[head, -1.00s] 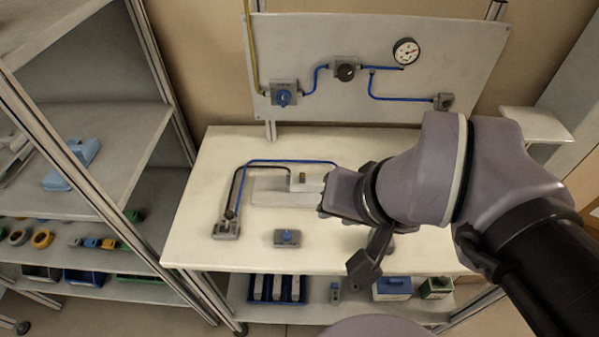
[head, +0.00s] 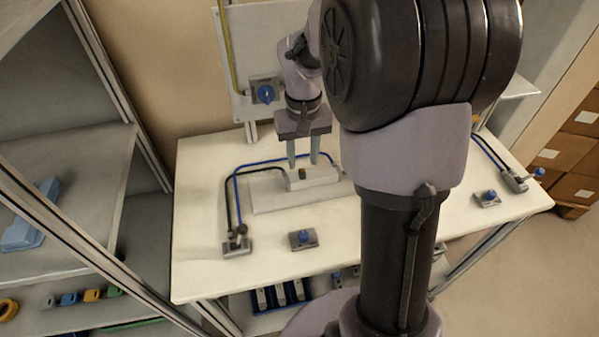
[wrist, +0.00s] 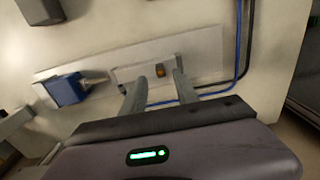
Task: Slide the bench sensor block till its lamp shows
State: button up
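A pale cylinder body (head: 322,177) lies on a light base plate (head: 270,195) on the bench. A small orange-brown block (head: 302,173), which looks like the sensor block, sits on it and also shows in the wrist view (wrist: 160,70). No lit lamp can be made out on it. My gripper (head: 303,160) points down over the cylinder body, with its fingers apart. In the wrist view my gripper's fingertips (wrist: 154,84) stand either side of the orange-brown block, with nothing seen held. I cannot tell whether they touch the body.
A blue block with a metal rod (wrist: 68,90) stands beside the body. Blue and black hoses run to a grey valve (head: 237,243) at the left. My arm hides the bench's middle right. Shelves (head: 70,180) stand left.

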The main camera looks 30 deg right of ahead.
aim_at(302, 171)
notch_tip(302, 171, down, 4)
jog(key=shift+b, duration=0.55)
grip_shut()
dwell(1.0)
